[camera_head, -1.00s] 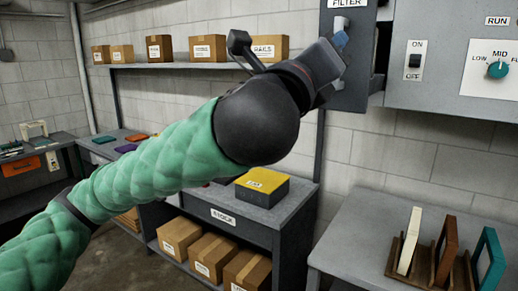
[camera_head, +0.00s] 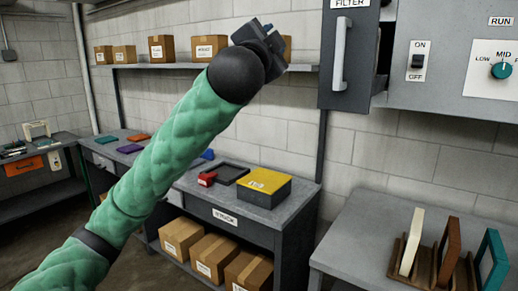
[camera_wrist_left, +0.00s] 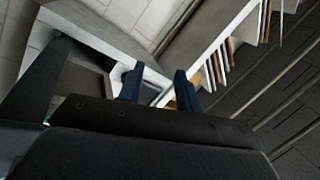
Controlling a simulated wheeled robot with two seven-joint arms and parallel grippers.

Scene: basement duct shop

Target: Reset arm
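My left arm rises from the lower left in the head view and ends in my left gripper (camera_head: 264,32), held up in front of the wall shelf. In the left wrist view its two dark blue fingers (camera_wrist_left: 158,88) stand apart with nothing visible gripped between them. The dark door marked FILTER (camera_head: 350,75) is to the right of the gripper, with a light vertical handle (camera_head: 340,52). The gripper is clear of that handle. A dark gap shows between this door and the grey control cabinet (camera_head: 440,95). My right gripper is not in view.
A workbench (camera_head: 225,203) below carries a yellow-topped box (camera_head: 264,187), a red item (camera_head: 207,179) and a dark tray. A rack of upright panels (camera_head: 420,265) stands on the right-hand table (camera_head: 355,225). Cardboard boxes (camera_head: 162,48) sit on the wall shelf. Open air surrounds the arm.

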